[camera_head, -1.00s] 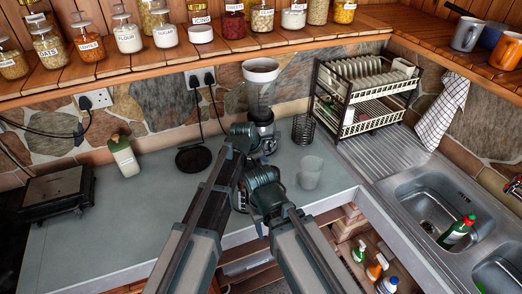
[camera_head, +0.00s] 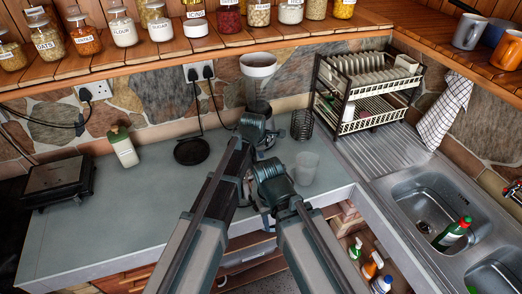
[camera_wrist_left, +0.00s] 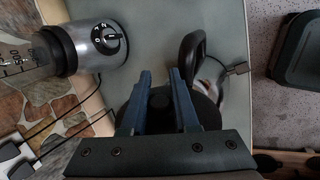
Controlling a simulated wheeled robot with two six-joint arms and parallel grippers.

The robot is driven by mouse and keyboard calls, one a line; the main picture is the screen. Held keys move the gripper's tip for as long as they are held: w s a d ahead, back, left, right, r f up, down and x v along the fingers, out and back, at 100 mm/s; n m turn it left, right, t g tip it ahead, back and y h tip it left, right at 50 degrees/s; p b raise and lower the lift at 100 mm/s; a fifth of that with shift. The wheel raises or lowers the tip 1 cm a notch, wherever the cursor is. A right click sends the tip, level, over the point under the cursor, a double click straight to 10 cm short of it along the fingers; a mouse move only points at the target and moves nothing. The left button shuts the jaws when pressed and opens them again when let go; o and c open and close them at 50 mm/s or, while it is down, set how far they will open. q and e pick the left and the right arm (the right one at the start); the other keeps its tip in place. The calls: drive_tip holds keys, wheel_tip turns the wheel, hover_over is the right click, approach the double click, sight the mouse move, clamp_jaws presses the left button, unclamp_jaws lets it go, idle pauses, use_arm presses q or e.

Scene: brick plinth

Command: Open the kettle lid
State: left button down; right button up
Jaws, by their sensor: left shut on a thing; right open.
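In the left wrist view, the kettle (camera_wrist_left: 211,76) stands on the grey worktop, with a curved black handle and a shiny metal body. Its round dark lid (camera_wrist_left: 207,108) lies in front of the body and hides part of it. My left gripper (camera_wrist_left: 160,92) is shut on the lid's black knob, one blue finger on each side. I cannot tell how wide any gap between lid and kettle is. In the head view my arms hide most of the kettle. My right gripper (camera_head: 265,207) is open, low beside the left arm, its fingertips mostly hidden.
A blender (camera_head: 258,90) stands behind my arms, also at the left wrist view's upper left. A clear cup (camera_head: 306,168) is close right of my right wrist. A wire holder (camera_head: 302,124), dish rack (camera_head: 365,90) and sink (camera_head: 430,205) lie right. The left worktop is mostly clear.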

use_arm(q)
drive_tip(key=c, duration=0.7)
unclamp_jaws()
drive_tip(key=shift+r, duration=0.15)
drive_tip(key=p+v, duration=1.2)
drive_tip(key=v, duration=0.1)
drive_tip(key=shift+s+r, duration=0.2)
drive_tip(key=shift+s, duration=0.05)
